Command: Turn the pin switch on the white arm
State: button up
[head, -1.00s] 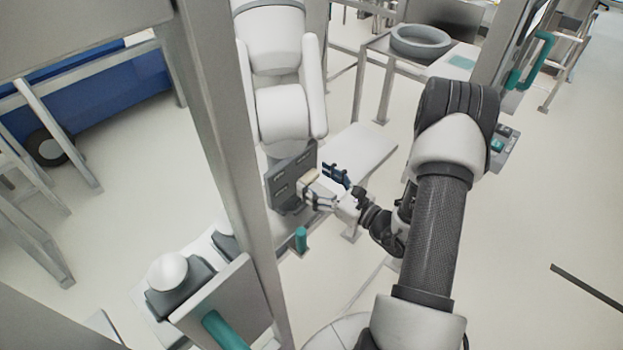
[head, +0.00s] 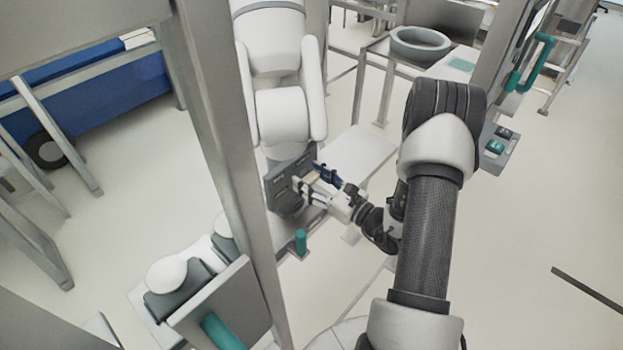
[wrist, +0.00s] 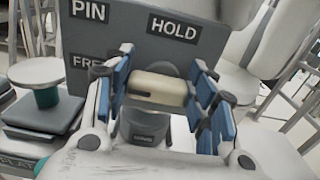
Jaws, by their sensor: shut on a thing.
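The white arm (head: 285,115) stands upright at the upper middle of the head view. A dark grey plate (head: 281,190) is at its lower end. In the wrist view the plate (wrist: 120,45) bears the labels PIN, HOLD and a partly covered "FRE…". The pin switch (wrist: 158,88) is a beige knob on a grey round base in front of the plate. My gripper (wrist: 162,86) has its blue-padded fingers on both sides of the knob and is shut on it. In the head view my gripper (head: 318,186) is at the plate's right side, partly hiding the knob.
A metal post (head: 225,150) stands left of the white arm. A pale bench (head: 355,152) lies behind my gripper. A teal cylinder (head: 301,241) stands below the plate. A table with a grey ring (head: 420,42) is at the back. The floor at right is mostly clear.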

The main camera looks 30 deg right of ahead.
jog(key=c, duration=0.3)
jog(key=shift+m, duration=0.3)
jog(key=m+p, duration=0.2)
jog(key=m, duration=0.1)
jog(key=shift+d+r+p, duration=0.15)
jog(key=shift+d+p, duration=0.05)
jog(key=shift+p, duration=0.15)
jog(key=m+p, duration=0.1)
jog(key=m, duration=0.1)
jog(key=m+p, duration=0.1)
jog(key=m, duration=0.2)
jog(key=shift+w+d, duration=0.1)
jog(key=shift+d, duration=0.1)
jog(key=m, duration=0.1)
jog(key=m+p, duration=0.1)
jog(key=m, duration=0.1)
jog(key=m+p, duration=0.1)
jog(key=m, duration=0.1)
jog(key=shift+w+d+f, duration=0.1)
jog(key=shift+d+f, duration=0.05)
jog(key=shift+f, duration=0.1)
jog(key=shift+d+f+m+p, duration=0.15)
jog(key=shift+m+p, duration=0.25)
jog(key=shift+m, duration=0.65)
jog(key=shift+a+f+m+p, duration=0.1)
jog(key=shift+m+p, duration=0.25)
jog(key=shift+m, duration=0.7)
